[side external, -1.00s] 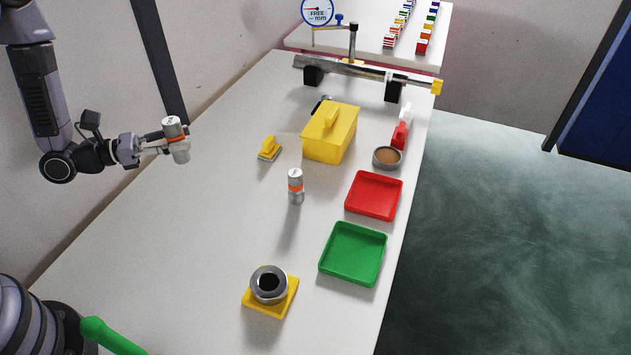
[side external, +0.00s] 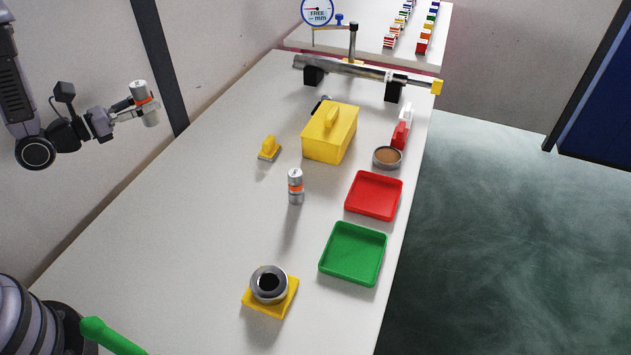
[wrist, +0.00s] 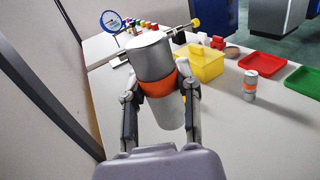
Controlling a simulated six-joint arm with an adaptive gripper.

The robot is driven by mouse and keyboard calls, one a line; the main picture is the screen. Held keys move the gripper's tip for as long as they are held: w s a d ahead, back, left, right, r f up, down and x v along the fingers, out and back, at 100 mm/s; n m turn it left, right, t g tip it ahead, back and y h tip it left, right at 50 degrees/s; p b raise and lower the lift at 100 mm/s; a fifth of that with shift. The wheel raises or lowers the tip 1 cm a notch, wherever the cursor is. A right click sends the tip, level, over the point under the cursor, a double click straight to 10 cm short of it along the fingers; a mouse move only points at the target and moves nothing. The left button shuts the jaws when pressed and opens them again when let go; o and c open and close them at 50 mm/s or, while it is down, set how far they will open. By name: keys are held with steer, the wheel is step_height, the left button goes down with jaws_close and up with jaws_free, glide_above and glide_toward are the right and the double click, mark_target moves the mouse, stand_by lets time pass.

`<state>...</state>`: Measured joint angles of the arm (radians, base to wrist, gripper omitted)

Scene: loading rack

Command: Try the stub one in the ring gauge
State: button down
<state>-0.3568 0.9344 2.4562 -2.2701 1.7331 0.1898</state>
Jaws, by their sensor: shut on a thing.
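My gripper (side external: 130,112) is shut on a grey cylindrical stub (side external: 144,104) with an orange band. It holds the stub high in the air at the left, well away from the gauge. In the wrist view the stub (wrist: 161,88) sits between the two fingers, a little tilted. The ring gauge (side external: 269,285) is a thick steel ring with a dark bore, on a yellow base at the near end of the bench. A second grey cylinder with an orange band (side external: 295,187) stands upright mid-bench; it also shows in the wrist view (wrist: 250,86).
A green tray (side external: 353,281) and a red tray (side external: 374,214) lie along the right edge. A yellow box (side external: 329,145), a small yellow block (side external: 269,148) and a round brown-filled dish (side external: 387,157) stand farther back. A bar with a dial (side external: 317,11) is behind.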

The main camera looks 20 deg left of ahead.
steer(key=s+d+f+m+g+h, duration=0.3)
steer(key=s+d+g, duration=0.1)
steer(key=d, duration=0.6)
steer(key=s+d+f+m+g+h, duration=0.3)
steer(key=s+d+m+g, duration=0.1)
steer(key=d, duration=0.6)
steer(key=s+d+f+m+g+h, duration=0.2)
steer(key=s+d+g, duration=0.4)
steer(key=d, duration=0.4)
steer(key=shift+f+m+g+h, duration=0.35)
steer(key=shift+m+h, duration=0.25)
steer(key=shift+m, duration=0.6)
steer(key=shift+f, duration=0.1)
glide_above(268, 277)
steer(key=s+d, duration=0.1)
steer(key=shift+s+f, duration=0.2)
steer(key=shift+f, duration=3.1)
steer(key=shift+f, duration=1.65)
